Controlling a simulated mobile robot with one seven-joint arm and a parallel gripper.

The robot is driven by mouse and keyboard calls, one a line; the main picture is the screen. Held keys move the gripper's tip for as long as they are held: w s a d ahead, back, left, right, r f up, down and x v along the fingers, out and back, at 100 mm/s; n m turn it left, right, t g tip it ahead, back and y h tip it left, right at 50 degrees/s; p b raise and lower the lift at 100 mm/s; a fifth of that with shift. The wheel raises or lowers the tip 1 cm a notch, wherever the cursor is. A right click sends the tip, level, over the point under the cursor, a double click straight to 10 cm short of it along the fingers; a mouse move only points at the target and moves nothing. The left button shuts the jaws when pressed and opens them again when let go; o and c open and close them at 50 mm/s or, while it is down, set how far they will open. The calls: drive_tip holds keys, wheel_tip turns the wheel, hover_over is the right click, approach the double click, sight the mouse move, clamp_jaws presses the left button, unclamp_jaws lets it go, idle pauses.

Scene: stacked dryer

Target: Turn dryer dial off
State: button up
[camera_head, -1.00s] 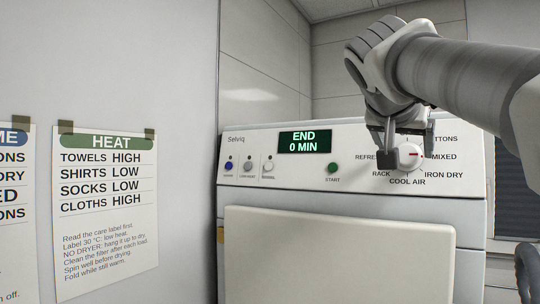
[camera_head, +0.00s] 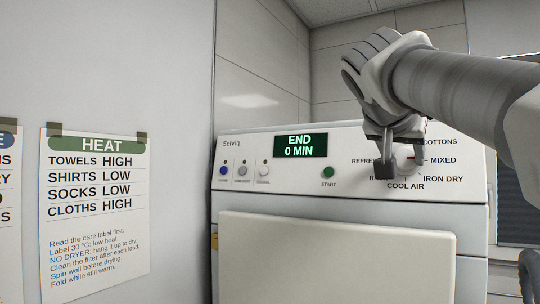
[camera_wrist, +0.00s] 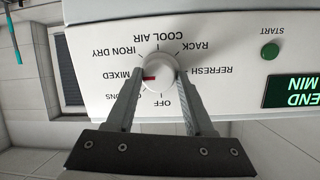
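The dryer dial (camera_wrist: 160,71) is a round white knob on the front panel, with a red mark that points at MIXED. In the wrist view the panel shows upside down, and the OFF label (camera_wrist: 163,103) lies between my fingers. My gripper (camera_wrist: 157,76) is open, with one finger on each side of the dial. I cannot tell whether either finger touches it. In the head view my gripper (camera_head: 397,167) is in front of the panel and hides much of the dial (camera_head: 408,155) and part of the RACK label.
The dryer display (camera_head: 300,145) reads END 0 MIN. A green START button (camera_head: 328,172) and several smaller buttons sit left of the dial. A HEAT chart (camera_head: 97,212) hangs on the left wall. The dryer door (camera_head: 335,255) is below the panel.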

clamp_jaws()
drive_tip(key=shift+n, duration=0.3)
drive_tip(key=n+h, duration=0.1)
drive_tip(key=n, duration=0.2)
drive_tip(key=shift+f, duration=0.1)
drive_tip(key=n+h, duration=0.1)
drive_tip(key=n, duration=0.3)
drive_tip(key=shift+a+f+b, duration=0.1)
drive_tip(key=shift+b, duration=0.3)
drive_tip(key=n+h, duration=0.1)
drive_tip(key=n, duration=0.3)
drive_tip(key=shift+f+b, duration=0.1)
drive_tip(key=shift+b, duration=0.3)
drive_tip(key=n+h, duration=0.1)
drive_tip(key=n, duration=0.3)
drive_tip(key=shift+t+b, duration=0.3)
drive_tip(key=shift+n, duration=0.5)
